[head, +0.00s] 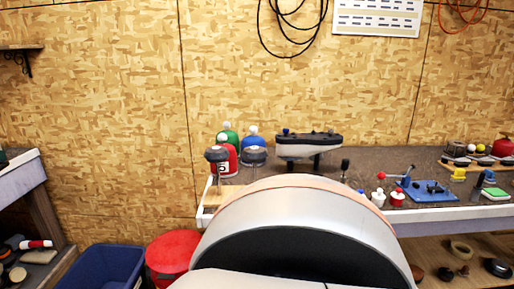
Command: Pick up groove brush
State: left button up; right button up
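I cannot pick out the groove brush for certain in the head view; the small items are too small to tell apart. Neither of my grippers is in view. A large silver and black rounded shape, which looks like part of my own body, fills the bottom middle and hides the front of the workbench (385,160). On the bench, several small tools and parts sit at the right, including a blue fixture (428,190) and a red-knobbed tool (383,176).
A blue bin (105,268) and a red round lid (172,252) are below left. Another bench (22,178) is at far left, with items on its lower shelf.

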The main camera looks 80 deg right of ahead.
aim_at(458, 177)
jog(key=z, duration=4)
